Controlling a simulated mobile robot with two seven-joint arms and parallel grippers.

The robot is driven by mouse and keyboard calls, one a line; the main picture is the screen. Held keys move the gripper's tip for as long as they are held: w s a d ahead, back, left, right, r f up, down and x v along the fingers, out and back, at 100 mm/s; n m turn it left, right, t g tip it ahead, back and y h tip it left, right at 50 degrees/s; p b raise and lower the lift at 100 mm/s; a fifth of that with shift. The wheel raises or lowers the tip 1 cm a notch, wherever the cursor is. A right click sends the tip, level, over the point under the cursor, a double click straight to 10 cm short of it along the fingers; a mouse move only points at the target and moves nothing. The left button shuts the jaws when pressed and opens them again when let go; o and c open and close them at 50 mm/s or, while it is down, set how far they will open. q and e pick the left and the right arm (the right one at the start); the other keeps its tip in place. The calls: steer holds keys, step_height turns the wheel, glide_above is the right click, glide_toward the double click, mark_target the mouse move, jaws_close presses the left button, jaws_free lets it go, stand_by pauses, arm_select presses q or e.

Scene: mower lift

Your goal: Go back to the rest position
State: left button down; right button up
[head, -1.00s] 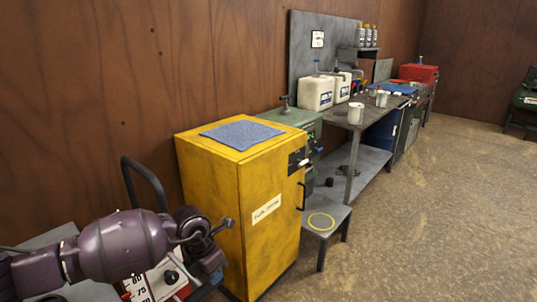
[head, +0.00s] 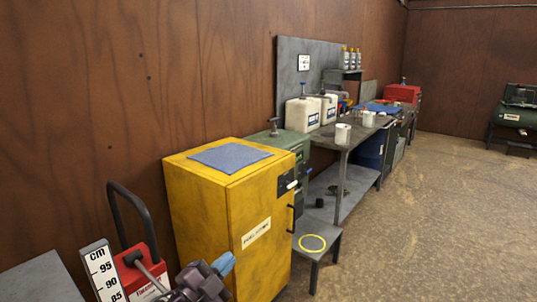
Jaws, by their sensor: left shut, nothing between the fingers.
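My left gripper (head: 221,265) is low in the head view, left of centre, in front of the yellow cabinet. It is shut and empty, with its tip pointing up and to the right. Part of my left arm is cut off by the bottom edge. My right gripper is out of view.
The yellow cabinet (head: 205,205) with a blue cloth (head: 230,157) on top stands close behind the gripper. A height scale (head: 102,270) and a red machine (head: 140,272) are to its left. A low step (head: 318,241) and grey workbench (head: 345,140) stand beyond. Floor (head: 440,230) at right is clear.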

arm_select(q)
steer(key=s+a+f+n+g+y, duration=0.1)
steer(key=s+a+f+n+y, duration=0.35)
steer(key=f+n, duration=0.2)
steer(key=s+a+f+n+g+y, duration=0.1)
steer(key=s+a+f+n+y, duration=0.2)
steer(key=s+a+f+n, duration=0.3)
steer(key=s+a+f+n+g+y, duration=0.2)
steer(key=s+a+f, duration=0.1)
steer(key=s+f, duration=0.4)
steer(key=s+a+f+n+g+y, duration=0.1)
steer(key=s+a+f, duration=0.3)
steer(key=s+f, duration=0.3)
steer(key=s, duration=0.3)
steer(key=shift+s+a+n+g+y, duration=0.3)
steer(key=shift+s+n+g+y, duration=0.05)
steer(key=shift+s+g, duration=0.05)
